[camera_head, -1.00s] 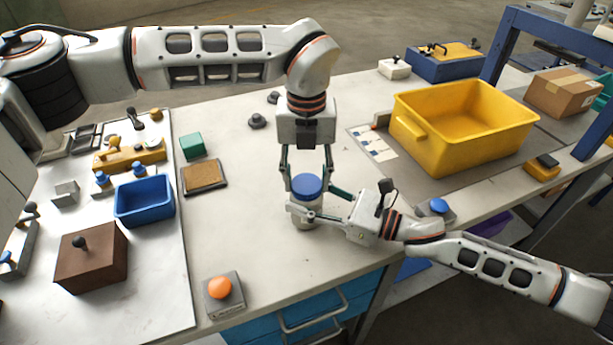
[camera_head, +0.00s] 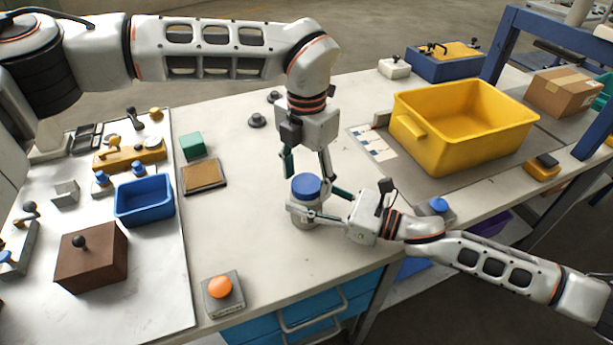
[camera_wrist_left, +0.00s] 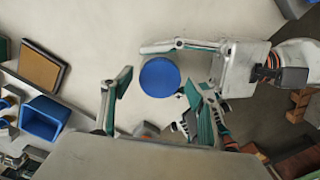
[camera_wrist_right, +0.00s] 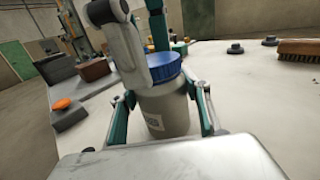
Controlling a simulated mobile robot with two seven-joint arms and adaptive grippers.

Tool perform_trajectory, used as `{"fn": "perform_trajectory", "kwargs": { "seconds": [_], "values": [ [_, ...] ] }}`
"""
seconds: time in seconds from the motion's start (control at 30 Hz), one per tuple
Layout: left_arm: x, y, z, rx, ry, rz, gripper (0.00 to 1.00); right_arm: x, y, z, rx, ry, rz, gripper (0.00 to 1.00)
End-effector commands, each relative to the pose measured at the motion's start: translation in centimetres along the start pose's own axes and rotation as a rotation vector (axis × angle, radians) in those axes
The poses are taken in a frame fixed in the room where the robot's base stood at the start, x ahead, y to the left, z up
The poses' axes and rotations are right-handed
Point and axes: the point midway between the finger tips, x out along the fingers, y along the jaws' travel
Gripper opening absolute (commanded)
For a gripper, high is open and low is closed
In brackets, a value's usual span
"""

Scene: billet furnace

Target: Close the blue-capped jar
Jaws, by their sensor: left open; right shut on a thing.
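The grey jar (camera_head: 304,223) stands upright near the table's front edge, its label visible in the right wrist view (camera_wrist_right: 168,118). Its blue cap (camera_head: 306,184) sits on top; I cannot tell how tight it is. My right gripper (camera_head: 318,206) is shut on the jar body, one finger on each side. My left gripper (camera_head: 309,172) points down over the cap and is open, with its fingers apart around it. In the left wrist view the cap (camera_wrist_left: 160,77) lies between the spread fingers, with a gap on the left.
The yellow bin (camera_head: 465,125) is at the right rear. An orange button box (camera_head: 222,295) stands at the front left. The blue tray (camera_head: 145,202) and brown box (camera_head: 90,258) are further left. The table between the brown pad (camera_head: 204,176) and the jar is clear.

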Motion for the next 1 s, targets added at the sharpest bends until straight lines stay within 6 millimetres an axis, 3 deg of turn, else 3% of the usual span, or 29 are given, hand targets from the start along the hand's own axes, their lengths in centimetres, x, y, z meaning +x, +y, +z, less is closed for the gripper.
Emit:
{"fn": "perform_trajectory", "kwargs": {
  "seconds": [0.17, 0.47, 0.77, 1.0],
  "values": [
    [-0.8, 0.0, 0.1, -0.001, -0.002, 0.001, 0.59, 0.0, 0.0, 0.0, -0.001, 0.001, 0.000, 0.00],
    [-4.3, 0.1, 0.1, -0.002, -0.002, 0.002, 0.59, 0.0, 0.0, 0.0, -0.001, 0.001, 0.000, 0.00],
    [-4.5, 0.0, 0.0, -0.002, 0.000, 0.000, 0.57, 0.0, 0.0, 0.0, -0.001, 0.001, 0.000, 0.00],
    [-6.6, 0.1, 0.1, -0.177, -0.003, 0.001, 0.57, 0.0, 0.0, 0.0, -0.001, 0.001, 0.000, 0.00]
  ]
}}
